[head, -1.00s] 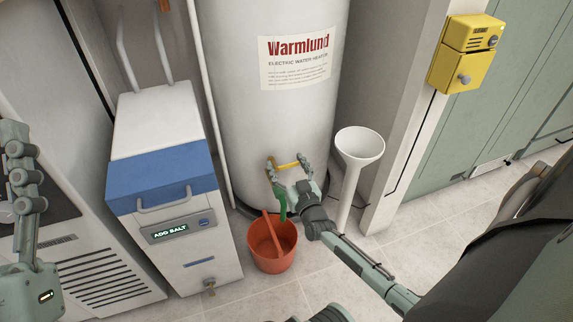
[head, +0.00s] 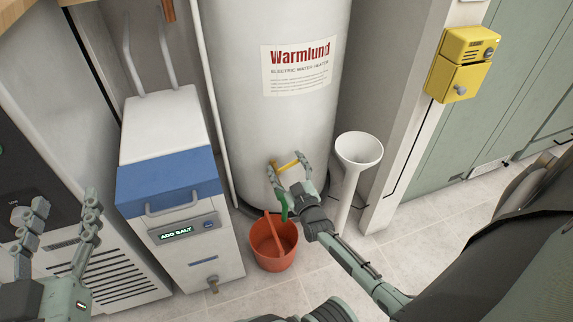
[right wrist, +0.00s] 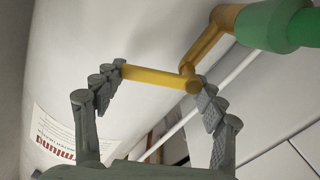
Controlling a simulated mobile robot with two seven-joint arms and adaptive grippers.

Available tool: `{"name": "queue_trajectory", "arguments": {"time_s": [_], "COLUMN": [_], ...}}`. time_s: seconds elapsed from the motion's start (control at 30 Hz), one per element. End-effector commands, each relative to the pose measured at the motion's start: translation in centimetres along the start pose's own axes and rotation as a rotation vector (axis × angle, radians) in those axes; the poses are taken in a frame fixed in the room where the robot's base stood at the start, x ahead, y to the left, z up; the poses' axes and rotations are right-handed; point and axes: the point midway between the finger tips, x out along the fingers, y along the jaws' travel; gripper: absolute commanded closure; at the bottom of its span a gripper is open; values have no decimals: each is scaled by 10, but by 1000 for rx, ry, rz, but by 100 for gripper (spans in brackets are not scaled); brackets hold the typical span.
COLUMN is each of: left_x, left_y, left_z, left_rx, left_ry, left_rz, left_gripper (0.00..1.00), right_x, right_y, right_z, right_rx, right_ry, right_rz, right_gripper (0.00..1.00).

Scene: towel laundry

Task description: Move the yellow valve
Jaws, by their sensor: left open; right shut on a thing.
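The yellow valve (head: 287,166) is a short bar handle low on the front of the white water heater (head: 285,125). In the right wrist view the yellow valve (right wrist: 155,77) joins a brass-coloured stem leading to a green fitting (right wrist: 275,25). My right gripper (head: 290,172) has its fingers at the two ends of the bar, shut on it lengthwise; the fingers (right wrist: 161,85) also show in the right wrist view. My left gripper (head: 66,203) is open and empty at the lower left, in front of a grey appliance and far from the valve.
An orange bucket (head: 272,248) stands on the floor under the green hose. A white funnel on a pipe (head: 359,150) stands right of the heater. A blue-and-white salt unit (head: 172,180) stands to the left. A yellow box (head: 462,65) hangs on the wall at right.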

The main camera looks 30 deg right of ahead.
Motion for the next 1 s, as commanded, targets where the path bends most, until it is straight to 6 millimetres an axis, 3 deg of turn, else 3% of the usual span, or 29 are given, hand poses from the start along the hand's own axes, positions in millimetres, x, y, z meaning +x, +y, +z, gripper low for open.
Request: {"name": "queue_trajectory", "arguments": {"time_s": [0.07, 0.1, 0.23, 0.67, 1.0], "left_x": [0, 0, 0, 0, 0], "left_y": [0, 0, 0, 0, 0], "left_z": [0, 0, 0, 0, 0], "left_rx": [0, 0, 0, 0, 0], "left_ry": [1, 1, 2, 2, 2], "left_rz": [0, 0, 0, 0, 0], "left_gripper": [49, 49, 49, 49, 49], "right_x": [0, 0, 0, -6, -73], "right_y": [0, 0, 0, 0, 0], "right_z": [0, 0, 0, 0, 1], "right_rx": [0, 0, 1, 2, 2], "right_ry": [0, 0, 0, 0, -3], "right_rz": [0, 0, 0, 0, -1], "right_gripper": [82, 25, 9, 8, 8]}}
